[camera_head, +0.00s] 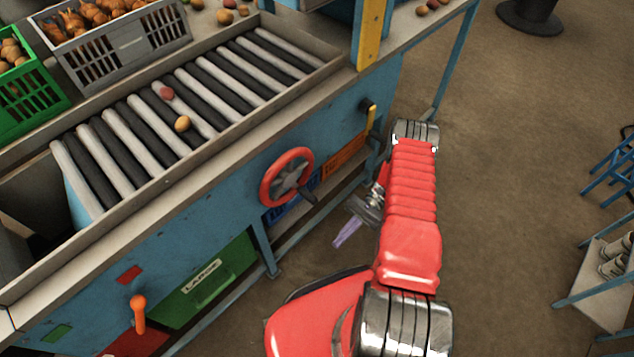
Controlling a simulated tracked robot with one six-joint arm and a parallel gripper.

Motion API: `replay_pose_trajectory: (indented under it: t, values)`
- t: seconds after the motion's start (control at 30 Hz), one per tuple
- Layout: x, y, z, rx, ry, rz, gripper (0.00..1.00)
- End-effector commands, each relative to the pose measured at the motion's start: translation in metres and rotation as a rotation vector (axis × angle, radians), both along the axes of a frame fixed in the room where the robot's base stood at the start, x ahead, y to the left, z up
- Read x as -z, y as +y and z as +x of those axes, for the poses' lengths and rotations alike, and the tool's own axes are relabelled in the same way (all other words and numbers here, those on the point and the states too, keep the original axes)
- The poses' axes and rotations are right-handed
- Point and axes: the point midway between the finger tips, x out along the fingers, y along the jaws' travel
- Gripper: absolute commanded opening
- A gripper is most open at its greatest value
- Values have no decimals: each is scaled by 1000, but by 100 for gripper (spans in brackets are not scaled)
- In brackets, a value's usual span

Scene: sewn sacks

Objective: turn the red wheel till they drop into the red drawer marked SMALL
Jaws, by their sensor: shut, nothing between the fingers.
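The red wheel (270,183) stands on the front of the blue machine, with a grey hub and a dark handle at its lower right. My gripper (340,240) is shut and empty, pointing down-left, below and to the right of the wheel and apart from it. On the roller bed lie a reddish round item (167,93) and a yellow-orange one (182,123). A red drawer front (136,344) shows at the bottom left, partly cut off by the frame; I cannot read a SMALL mark on it.
A green drawer marked LARGE (207,285) is beside the red one. An orange lever (138,314) sticks out above the red drawer. Blue (285,212) and orange (343,157) panels flank the wheel. A grey crate (128,48) and green crate (35,98) stand behind the rollers.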

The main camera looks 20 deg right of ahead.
Motion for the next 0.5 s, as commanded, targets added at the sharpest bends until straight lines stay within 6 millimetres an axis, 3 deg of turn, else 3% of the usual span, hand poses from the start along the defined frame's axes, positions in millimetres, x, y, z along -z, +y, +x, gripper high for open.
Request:
replay_pose_trajectory:
  t: [0.27,0.5]
  values:
    - [-14,-3,-4,-62,-64,-104,0]
    - [-46,-11,2,-145,-169,-228,0]
